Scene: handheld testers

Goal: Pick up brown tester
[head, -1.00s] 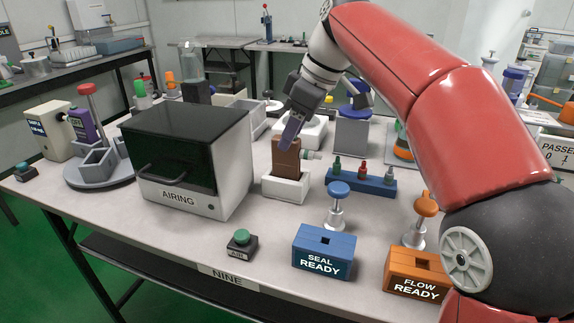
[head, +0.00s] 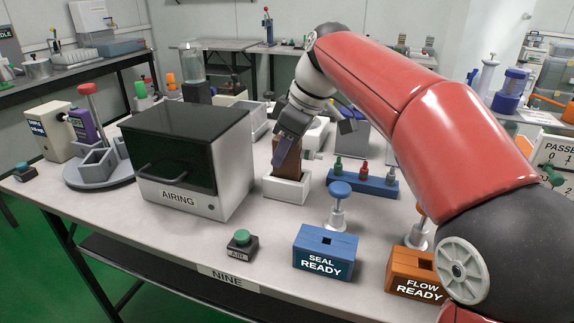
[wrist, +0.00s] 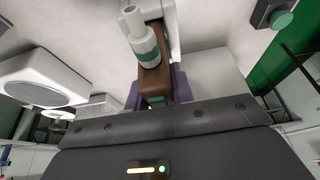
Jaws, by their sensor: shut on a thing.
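The brown tester (head: 292,161) stands upright in a white open-topped holder (head: 286,191), right of the AIRING box. Its lower end is hidden by the holder's walls. A pale nozzle with a green band sticks out from its side. My gripper (head: 283,152) comes from above and is shut on the tester, with a purple-grey finger along its side. In the wrist view the brown tester (wrist: 155,82) lies between the two fingers of my gripper (wrist: 156,94), and the nozzle covers part of it.
The AIRING box (head: 228,170) stands close at the left. A blue rack (head: 362,186) with several small bottles is at the right. The SEAL READY block (head: 325,252), a blue-topped plunger (head: 339,200) and a green button (head: 241,240) are in front. Bare table lies before the holder.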

